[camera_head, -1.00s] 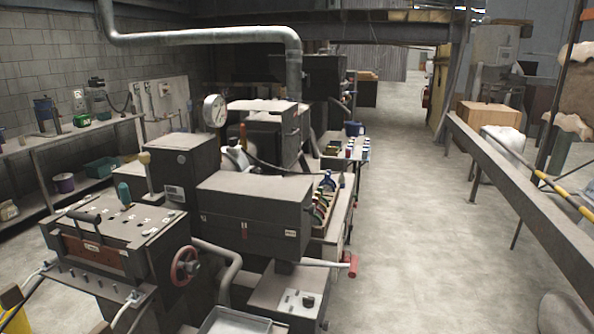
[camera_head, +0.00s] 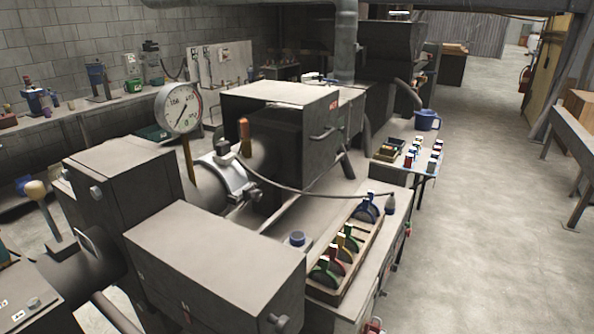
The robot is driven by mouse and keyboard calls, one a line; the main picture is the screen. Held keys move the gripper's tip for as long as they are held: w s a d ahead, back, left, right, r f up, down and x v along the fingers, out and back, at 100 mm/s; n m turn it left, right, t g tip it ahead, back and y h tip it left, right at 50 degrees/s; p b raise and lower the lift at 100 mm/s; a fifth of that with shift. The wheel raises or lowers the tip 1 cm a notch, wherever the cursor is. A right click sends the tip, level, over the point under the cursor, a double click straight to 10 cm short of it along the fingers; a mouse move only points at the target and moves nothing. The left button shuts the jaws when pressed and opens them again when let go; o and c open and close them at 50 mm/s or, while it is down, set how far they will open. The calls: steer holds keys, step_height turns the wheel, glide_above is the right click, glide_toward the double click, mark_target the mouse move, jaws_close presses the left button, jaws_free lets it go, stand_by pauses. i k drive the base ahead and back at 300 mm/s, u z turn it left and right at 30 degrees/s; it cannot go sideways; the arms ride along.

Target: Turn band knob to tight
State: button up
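A shiny silver band (camera_head: 228,178) wraps the grey barrel in the middle left of the head view. A small dark knob-like fitting (camera_head: 222,147) sits on top of it; I cannot tell for sure that this is the band knob. Its tight or loose setting cannot be read. A dark cable runs from near the band to a grey plug-like piece (camera_head: 390,204) on the right. My gripper is not in view.
A round dial gauge (camera_head: 179,108) stands left of the band. A large dark box (camera_head: 215,265) blocks the near side. A rack (camera_head: 345,255) of coloured pieces lies on the bench at right. The right aisle floor is clear.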

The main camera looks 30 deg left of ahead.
mark_target(256, 195)
steer(key=i, duration=2.75)
steer(key=u, duration=5.3)
